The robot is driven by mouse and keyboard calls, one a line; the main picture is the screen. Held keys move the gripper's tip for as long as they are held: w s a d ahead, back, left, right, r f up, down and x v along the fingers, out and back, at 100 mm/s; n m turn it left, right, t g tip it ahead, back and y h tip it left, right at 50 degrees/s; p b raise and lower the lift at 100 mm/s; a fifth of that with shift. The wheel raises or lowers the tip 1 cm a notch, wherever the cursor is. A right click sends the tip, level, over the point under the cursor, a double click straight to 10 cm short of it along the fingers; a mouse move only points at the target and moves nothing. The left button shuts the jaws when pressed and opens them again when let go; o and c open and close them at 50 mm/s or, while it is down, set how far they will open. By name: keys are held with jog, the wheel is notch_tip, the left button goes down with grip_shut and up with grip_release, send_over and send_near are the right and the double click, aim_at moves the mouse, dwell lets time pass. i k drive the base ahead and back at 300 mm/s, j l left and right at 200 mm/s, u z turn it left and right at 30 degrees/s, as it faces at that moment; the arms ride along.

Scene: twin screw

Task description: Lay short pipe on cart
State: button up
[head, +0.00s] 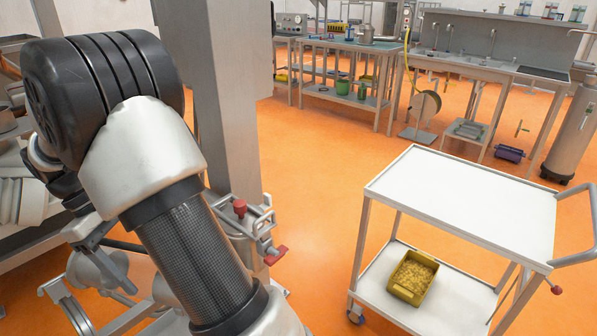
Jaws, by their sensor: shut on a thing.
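The cart (461,203) stands at the right, with a bare white top shelf and a lower shelf. My gripper is out of view; my arm fills the left and runs down past the bottom edge. I cannot make out the short pipe anywhere in the picture. Whatever my gripper holds is hidden with it.
A yellow bin (413,278) of pale pellets sits on the cart's lower shelf. A grey column (228,100) rises beside my arm, near a metal fitting with red knobs (240,208). Benches (345,47) and a sink unit line the back. Orange floor is clear between column and cart.

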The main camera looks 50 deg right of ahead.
aim_at(461, 190)
jog(key=k, duration=1.15)
jog(key=k+z, duration=0.1)
jog(key=z, duration=2.35)
jog(key=i+j+z, duration=0.15)
jog(key=i+j, duration=0.9)
jog(key=j, duration=0.15)
